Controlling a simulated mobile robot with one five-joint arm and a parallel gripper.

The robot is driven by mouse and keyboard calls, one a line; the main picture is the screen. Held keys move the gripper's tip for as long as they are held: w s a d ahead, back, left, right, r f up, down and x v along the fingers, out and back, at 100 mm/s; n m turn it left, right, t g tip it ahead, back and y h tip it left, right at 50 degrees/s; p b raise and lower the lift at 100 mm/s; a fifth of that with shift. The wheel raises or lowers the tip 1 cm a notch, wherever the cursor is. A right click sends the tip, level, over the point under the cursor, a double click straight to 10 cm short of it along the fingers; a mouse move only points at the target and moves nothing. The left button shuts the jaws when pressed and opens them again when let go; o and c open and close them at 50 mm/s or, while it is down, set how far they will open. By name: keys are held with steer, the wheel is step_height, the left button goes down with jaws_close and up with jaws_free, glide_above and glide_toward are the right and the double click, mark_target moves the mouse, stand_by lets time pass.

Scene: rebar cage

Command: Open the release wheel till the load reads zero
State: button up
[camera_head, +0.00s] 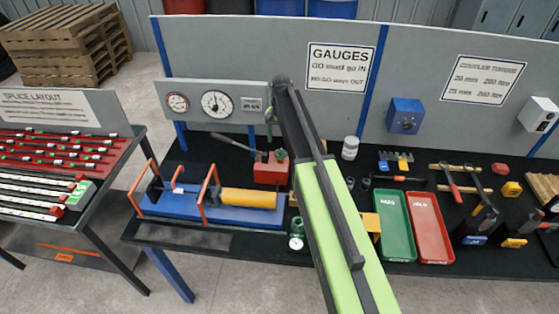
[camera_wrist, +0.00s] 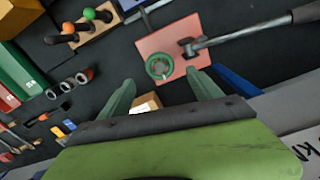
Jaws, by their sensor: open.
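The release wheel (camera_head: 281,154) is a small green wheel on the red pump block (camera_head: 268,172), which has a long grey handle. In the wrist view the green wheel (camera_wrist: 159,67) lies ahead of my fingertips, roughly between them. My gripper (camera_wrist: 161,80) has its two green fingers spread apart with nothing held between them. In the head view my gripper (camera_head: 269,118) is above and behind the pump block, partly hidden by my arm. A large white dial gauge (camera_head: 216,104) and a smaller red-marked dial (camera_head: 177,102) are on the grey panel; their readings are too small to tell.
A blue test bed (camera_head: 210,211) with a yellow cylinder (camera_head: 248,198) and orange hoops stands left of my arm. Green (camera_head: 394,227) and red (camera_head: 430,228) trays lie to the right. A white jar (camera_head: 350,148) stands behind. The grey back panel limits room behind the pump.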

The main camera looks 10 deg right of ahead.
mark_target(281, 153)
step_height(281, 153, down, 7)
steer(key=b, duration=0.5)
steer(key=shift+r, duration=0.2)
steer(key=shift+c, duration=0.3)
steer(key=c, duration=1.3)
